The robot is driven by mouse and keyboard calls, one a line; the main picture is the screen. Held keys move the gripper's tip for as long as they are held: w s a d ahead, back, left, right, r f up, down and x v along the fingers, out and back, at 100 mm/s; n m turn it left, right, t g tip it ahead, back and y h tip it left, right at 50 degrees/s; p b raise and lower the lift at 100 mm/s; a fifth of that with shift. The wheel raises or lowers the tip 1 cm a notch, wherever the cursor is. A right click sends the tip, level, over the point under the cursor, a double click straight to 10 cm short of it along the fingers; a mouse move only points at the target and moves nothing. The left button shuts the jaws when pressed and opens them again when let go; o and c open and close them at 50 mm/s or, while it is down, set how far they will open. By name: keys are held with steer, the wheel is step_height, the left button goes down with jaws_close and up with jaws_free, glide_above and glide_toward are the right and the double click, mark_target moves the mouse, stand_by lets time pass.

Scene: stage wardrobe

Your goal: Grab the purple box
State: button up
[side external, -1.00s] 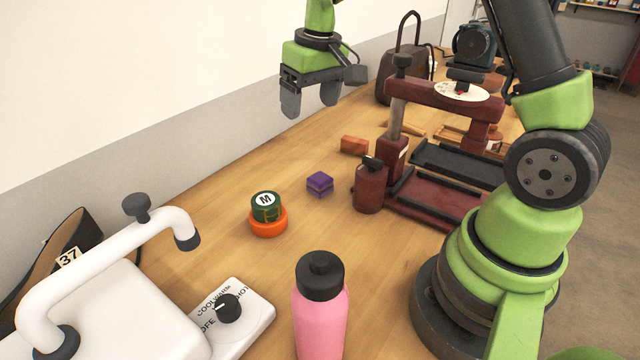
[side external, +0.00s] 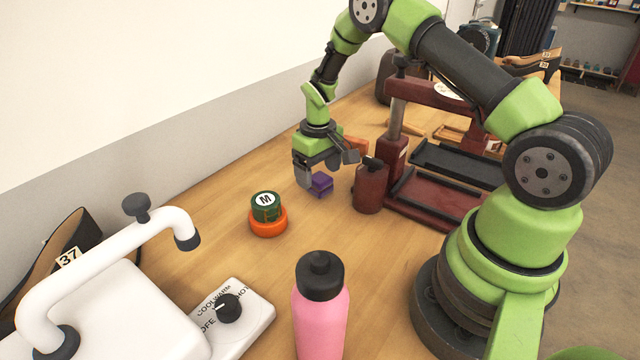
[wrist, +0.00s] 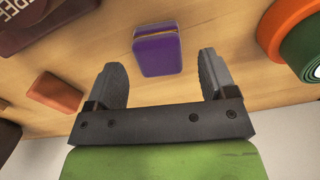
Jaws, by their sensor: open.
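The small purple box (side external: 321,185) sits on the wooden table, between the green and orange round stack and the dark red press. In the side view its upper left part is partly covered by my gripper (side external: 318,178), which is low and close to it. In the wrist view the purple box (wrist: 158,50) lies ahead of my gripper (wrist: 165,75), between the lines of its two fingers, slightly tilted. The fingers are spread apart with nothing between them, and a gap shows on each side of the box.
An orange block (side external: 355,145) lies behind the box. The dark red press (side external: 395,165) stands close on the right. The green tape (side external: 266,207) on an orange ring (side external: 268,223) stands at front left. A pink bottle (side external: 320,315) stands in front. Bare table lies left of the box.

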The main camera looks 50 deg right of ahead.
step_height(320, 180, down, 2)
steer(key=shift+f, duration=0.15)
steer(key=c, duration=1)
